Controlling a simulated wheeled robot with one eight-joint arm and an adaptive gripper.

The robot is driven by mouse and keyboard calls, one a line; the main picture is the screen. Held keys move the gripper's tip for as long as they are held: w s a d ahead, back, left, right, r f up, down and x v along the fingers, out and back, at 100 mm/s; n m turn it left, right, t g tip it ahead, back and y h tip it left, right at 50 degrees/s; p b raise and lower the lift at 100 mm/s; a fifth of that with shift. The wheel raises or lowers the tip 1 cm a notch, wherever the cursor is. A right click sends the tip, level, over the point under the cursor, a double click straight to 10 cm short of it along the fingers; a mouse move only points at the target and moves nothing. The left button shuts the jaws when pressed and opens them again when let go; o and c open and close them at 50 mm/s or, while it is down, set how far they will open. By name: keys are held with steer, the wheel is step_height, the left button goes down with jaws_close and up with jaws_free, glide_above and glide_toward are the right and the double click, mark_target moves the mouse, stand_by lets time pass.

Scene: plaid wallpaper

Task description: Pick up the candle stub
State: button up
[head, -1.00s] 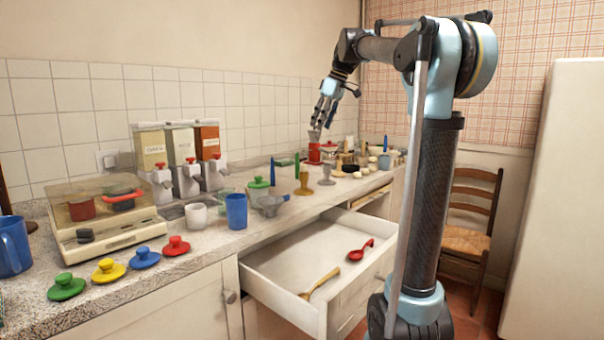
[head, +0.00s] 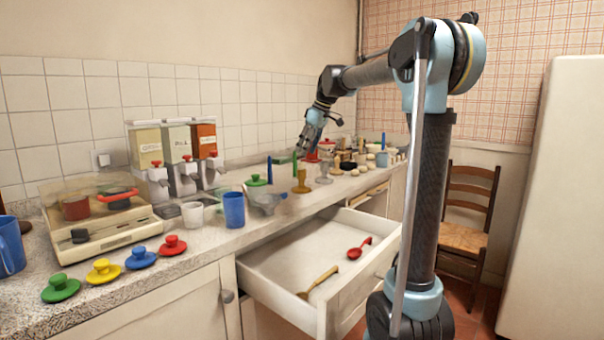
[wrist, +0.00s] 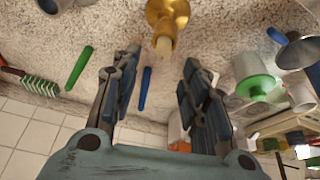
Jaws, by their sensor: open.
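The candle stub (wrist: 164,45) is a short pale piece in the top of a brass-coloured candle holder (wrist: 168,14), at the top middle of the wrist view. In the head view the holder (head: 301,182) stands upright on the counter; the stub is too small to make out there. My gripper (wrist: 160,62) is open and empty, its fingers apart on either side of the stub's line in the picture. In the head view my gripper (head: 308,143) hangs above the counter, over the holder's area and apart from it.
A green stick (wrist: 78,68), a blue stick (wrist: 146,88) and a green-bristled brush (wrist: 38,87) are near the wall. A green-lidded jar (wrist: 255,86) and a funnel (wrist: 298,50) are to the right. An open drawer (head: 283,262) holds two spoons.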

mark_target(303, 162)
steer(key=shift+x, duration=2.55)
steer(key=shift+s+d+f, duration=0.1)
steer(key=shift+s, duration=0.05)
steer(key=c, duration=0.9)
